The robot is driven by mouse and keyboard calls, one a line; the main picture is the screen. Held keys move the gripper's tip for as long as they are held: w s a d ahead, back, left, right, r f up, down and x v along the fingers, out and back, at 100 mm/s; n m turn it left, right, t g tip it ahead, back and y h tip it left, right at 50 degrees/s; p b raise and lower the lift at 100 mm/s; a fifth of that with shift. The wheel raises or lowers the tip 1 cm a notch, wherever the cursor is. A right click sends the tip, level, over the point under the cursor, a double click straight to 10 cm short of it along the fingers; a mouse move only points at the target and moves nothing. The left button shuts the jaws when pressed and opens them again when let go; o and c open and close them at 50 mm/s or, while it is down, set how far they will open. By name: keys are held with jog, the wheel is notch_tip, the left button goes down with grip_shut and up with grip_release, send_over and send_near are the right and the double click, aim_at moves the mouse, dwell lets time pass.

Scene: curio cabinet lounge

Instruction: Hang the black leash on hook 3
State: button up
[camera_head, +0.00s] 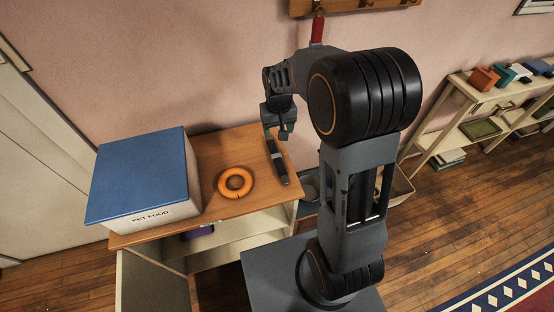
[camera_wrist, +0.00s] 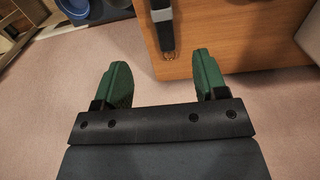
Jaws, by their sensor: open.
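The black leash (camera_head: 277,160) lies as a dark strip with a grey band near the right edge of the wooden cabinet top. In the wrist view the leash (camera_wrist: 165,27) is ahead of my fingers, between their lines, with a gap. My gripper (camera_head: 279,122) is over the back right of the cabinet top, close to one end of the leash in the head view. In the wrist view my gripper (camera_wrist: 165,80) is open, with two green fingers apart and nothing between them. A hook board (camera_head: 350,6) is cut off at the top; hook numbers are not readable.
A red item (camera_head: 318,30) hangs from the board. On the cabinet top (camera_head: 220,145) are an orange ring (camera_head: 235,182) and a white pet food box (camera_head: 150,185) with a blue lid. A low shelf (camera_head: 450,115) with books stands to the right.

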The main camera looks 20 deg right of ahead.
send_over(277, 157)
notch_tip(277, 157, down, 9)
jog(key=shift+d+r, duration=0.1)
jog(key=shift+r, duration=0.1)
jog(key=shift+f+p, duration=0.3)
jog(key=shift+f, duration=3)
jog(key=c, duration=1.1)
